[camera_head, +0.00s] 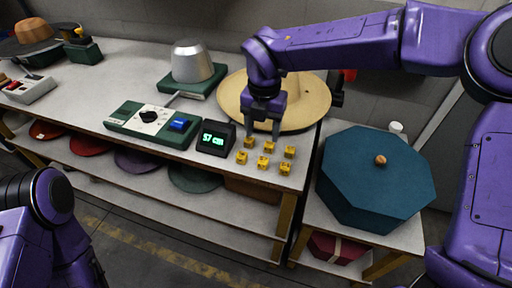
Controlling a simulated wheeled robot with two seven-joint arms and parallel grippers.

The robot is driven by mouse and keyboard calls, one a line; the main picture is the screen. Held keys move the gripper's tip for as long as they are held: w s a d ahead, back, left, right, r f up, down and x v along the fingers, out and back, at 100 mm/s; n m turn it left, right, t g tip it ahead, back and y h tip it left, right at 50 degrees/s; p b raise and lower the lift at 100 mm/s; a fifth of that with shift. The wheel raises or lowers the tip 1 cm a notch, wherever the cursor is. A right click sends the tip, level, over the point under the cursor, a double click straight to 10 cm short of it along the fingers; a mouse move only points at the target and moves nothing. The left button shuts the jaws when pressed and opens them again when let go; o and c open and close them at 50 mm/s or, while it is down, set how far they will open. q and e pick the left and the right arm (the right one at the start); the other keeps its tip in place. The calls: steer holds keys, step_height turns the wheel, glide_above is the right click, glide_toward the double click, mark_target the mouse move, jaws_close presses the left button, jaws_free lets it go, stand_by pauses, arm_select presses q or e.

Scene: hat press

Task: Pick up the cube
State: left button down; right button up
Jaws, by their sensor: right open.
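Several small yellow cubes lie on the white table in two rows near its right end; one is the front middle cube (263,163), and another, the back left cube (249,142), is closest to the gripper. My right gripper (262,133) points down just behind the cubes, its fingers apart and nothing seen between them. I cannot tell its exact height above the table. Which cube is meant does not show. My left arm is at the lower left, and its gripper is out of the picture.
A small display reading 57 cm (216,138) stands left of the cubes, beside a green control box (152,123). A straw hat (307,104) lies behind the gripper. A metal hat block (192,62) stands further back. A blue octagonal box (370,180) stands on the right.

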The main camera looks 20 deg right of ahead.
glide_above(263, 160)
steer(key=f, duration=0.4)
steer(key=shift+s+f+p, duration=0.2)
steer(key=shift+s+p, duration=0.15)
steer(key=f, duration=0.2)
steer(key=w+f+p, duration=0.1)
steer(key=f, duration=0.2)
steer(key=shift+w, duration=0.15)
steer(key=shift+f, duration=0.2)
steer(key=shift+s+r, duration=0.1)
steer(key=shift+s, duration=0.25)
arm_select(q)
steer(key=shift+s+r, duration=0.3)
steer(key=shift+r, duration=0.25)
steer(key=shift+s+r, duration=0.25)
steer(key=shift+r, duration=0.3)
arm_select(e)
steer(key=shift+w, duration=0.1)
jaws_close()
